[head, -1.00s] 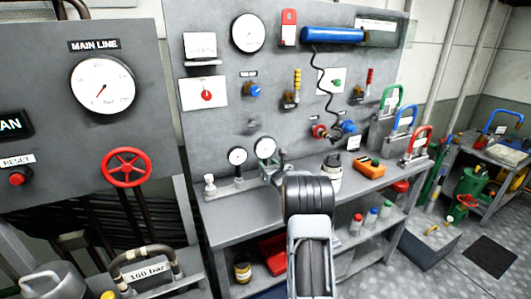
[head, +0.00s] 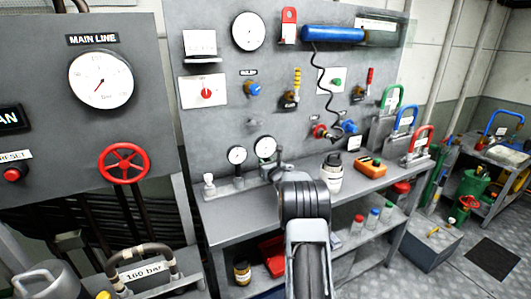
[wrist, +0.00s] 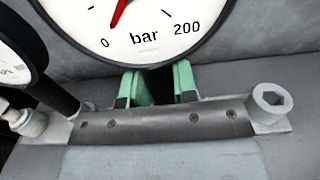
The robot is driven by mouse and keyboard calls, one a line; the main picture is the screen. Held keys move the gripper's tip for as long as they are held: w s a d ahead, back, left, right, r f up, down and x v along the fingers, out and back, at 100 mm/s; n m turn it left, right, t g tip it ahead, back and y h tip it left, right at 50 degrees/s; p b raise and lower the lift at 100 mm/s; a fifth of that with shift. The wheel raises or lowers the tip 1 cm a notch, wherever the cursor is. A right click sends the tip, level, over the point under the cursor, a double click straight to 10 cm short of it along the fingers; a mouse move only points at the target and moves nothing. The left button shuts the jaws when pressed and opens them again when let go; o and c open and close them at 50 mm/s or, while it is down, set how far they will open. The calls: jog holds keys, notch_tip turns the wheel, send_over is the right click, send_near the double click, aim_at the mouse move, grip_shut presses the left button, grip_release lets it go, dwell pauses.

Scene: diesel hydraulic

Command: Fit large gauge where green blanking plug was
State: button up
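The large gauge (wrist: 150,20), white-faced with a dark rim and red needle, fills the top of the wrist view. It reads "bar" and "200". In the head view it is the larger of two gauges (head: 265,147) at the back of the bench. My gripper (wrist: 157,85) is just below the dial, its two green-padded fingers apart with a dark gap between them. The dial hides the fingertips and the stem, so I cannot tell whether they touch it. I cannot make out a green blanking plug. A small grey fitting (head: 253,123) sits on the panel above the gauges.
A smaller gauge (head: 237,156) stands close on the left, and its rim shows in the wrist view (wrist: 15,70). A white bottle (head: 332,174) and an orange device (head: 370,167) stand to the right on the bench (head: 240,222). The upright panel (head: 220,125) rises behind.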

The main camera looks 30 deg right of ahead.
aim_at(267, 147)
grip_shut()
jog(key=shift+r, duration=0.1)
jog(key=shift+r, duration=0.15)
jog(key=shift+r+b, duration=0.3)
jog(key=shift+r, duration=1.3)
jog(key=shift+r+p, duration=0.3)
jog(key=shift+r, duration=1.7)
